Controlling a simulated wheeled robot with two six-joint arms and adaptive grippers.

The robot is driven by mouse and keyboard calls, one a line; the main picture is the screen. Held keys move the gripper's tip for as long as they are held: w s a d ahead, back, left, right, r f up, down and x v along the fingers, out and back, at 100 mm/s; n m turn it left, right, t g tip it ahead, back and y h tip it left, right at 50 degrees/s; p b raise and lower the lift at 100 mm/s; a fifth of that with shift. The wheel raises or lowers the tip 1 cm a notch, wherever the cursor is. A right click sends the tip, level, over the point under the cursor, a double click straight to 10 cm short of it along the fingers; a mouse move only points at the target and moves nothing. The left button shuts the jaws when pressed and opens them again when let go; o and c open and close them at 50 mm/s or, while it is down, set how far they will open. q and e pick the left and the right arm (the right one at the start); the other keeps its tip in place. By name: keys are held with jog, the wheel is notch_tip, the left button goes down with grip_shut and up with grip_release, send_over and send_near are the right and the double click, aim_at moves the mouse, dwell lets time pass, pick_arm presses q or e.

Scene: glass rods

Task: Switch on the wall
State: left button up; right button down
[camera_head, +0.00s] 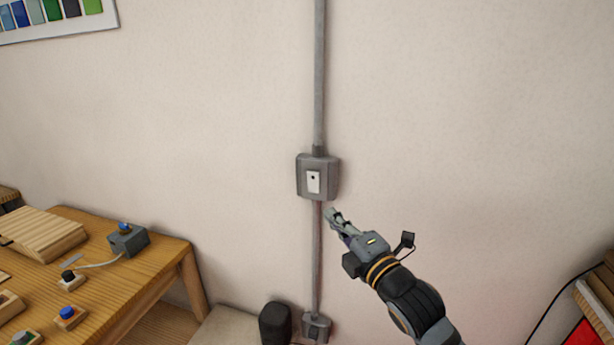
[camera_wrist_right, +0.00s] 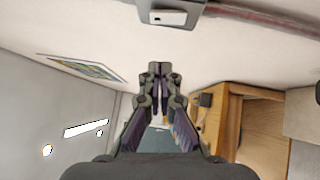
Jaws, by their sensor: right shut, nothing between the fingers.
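The wall switch is a grey box with a white plate (camera_head: 314,182) and a small dark dot on it, set on a vertical grey pipe on the wall. It also shows at the top edge of the right wrist view (camera_wrist_right: 168,17). My right gripper (camera_head: 330,214) is just below and slightly right of the switch box in the head view, apart from the plate. Its fingers (camera_wrist_right: 160,72) are shut with nothing between them. Whether the fingertips touch the pipe or wall I cannot tell. My left gripper is not in view.
A wooden table (camera_head: 150,275) at the lower left holds a grey box with a blue button (camera_head: 127,239) and several small button blocks. A dark cylinder (camera_head: 275,324) stands near a lower wall box (camera_head: 317,327). A colour chart (camera_head: 50,15) hangs upper left. The wall around the switch is clear.

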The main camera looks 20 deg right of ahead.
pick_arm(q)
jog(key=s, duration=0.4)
pick_arm(e)
jog(key=v, duration=0.2)
jog(key=p, duration=0.2)
send_near(308, 177)
jog(key=s+a, duration=0.2)
jog(key=s, duration=0.1)
jog(key=p+x, duration=0.1)
jog(key=x, duration=0.1)
jog(key=d+x, duration=0.1)
jog(key=x, duration=0.2)
jog(key=p+x, duration=0.1)
jog(key=x, duration=0.1)
jog(key=shift+w+d+p, duration=0.3)
jog(key=shift+w+p, duration=0.05)
jog(key=shift+w, duration=0.05)
jog(key=shift+w+d, duration=0.4)
jog(key=shift+d, duration=0.05)
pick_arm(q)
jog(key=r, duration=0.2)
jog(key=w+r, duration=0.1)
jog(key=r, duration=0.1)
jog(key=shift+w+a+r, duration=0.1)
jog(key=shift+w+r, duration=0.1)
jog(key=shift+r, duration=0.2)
pick_arm(e)
jog(key=shift+a, duration=0.1)
